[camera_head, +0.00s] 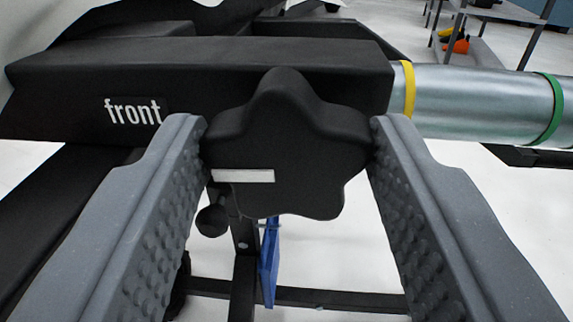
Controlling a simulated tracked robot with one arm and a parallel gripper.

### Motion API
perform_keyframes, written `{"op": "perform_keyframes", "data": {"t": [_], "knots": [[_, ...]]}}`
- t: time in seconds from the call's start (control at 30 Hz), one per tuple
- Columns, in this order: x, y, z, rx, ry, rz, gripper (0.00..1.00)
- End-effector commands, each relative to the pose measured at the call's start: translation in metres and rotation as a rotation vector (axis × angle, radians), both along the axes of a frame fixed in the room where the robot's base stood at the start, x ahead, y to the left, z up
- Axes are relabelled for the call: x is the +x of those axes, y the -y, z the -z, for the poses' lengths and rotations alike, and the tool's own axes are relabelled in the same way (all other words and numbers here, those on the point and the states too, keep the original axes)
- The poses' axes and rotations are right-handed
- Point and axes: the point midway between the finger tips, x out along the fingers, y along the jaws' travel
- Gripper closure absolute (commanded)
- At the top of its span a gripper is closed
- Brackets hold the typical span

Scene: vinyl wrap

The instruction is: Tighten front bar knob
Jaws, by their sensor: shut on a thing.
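The front bar knob (290,165) is a black star-shaped knob with a white mark on its lower left face. It sits in front of a black bar housing (230,62) labelled "front". My gripper (288,138) has one grey studded finger on each side of the knob, and both fingertips touch its lobes. It is shut on the knob. The knob's stem and its joint with the housing are hidden behind it.
A silver tube (470,98) with a yellow band and a green band runs right from the housing. Below are a small round black knob (212,220), a blue part (269,265) and black frame bars (330,298). A shelf (500,12) stands at the back right. Pale floor shows around.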

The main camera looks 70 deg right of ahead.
Motion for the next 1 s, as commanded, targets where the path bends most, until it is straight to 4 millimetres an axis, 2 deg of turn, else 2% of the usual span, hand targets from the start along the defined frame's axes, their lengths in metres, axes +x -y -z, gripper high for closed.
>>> {"op": "perform_keyframes", "data": {"t": [0.67, 1.0], "knots": [[0.0000, -0.0048, 0.0011, 0.012, 0.036, -0.005, 0.78], [-0.0004, -0.0050, 0.0018, 0.042, 0.128, -0.005, 0.78]]}}
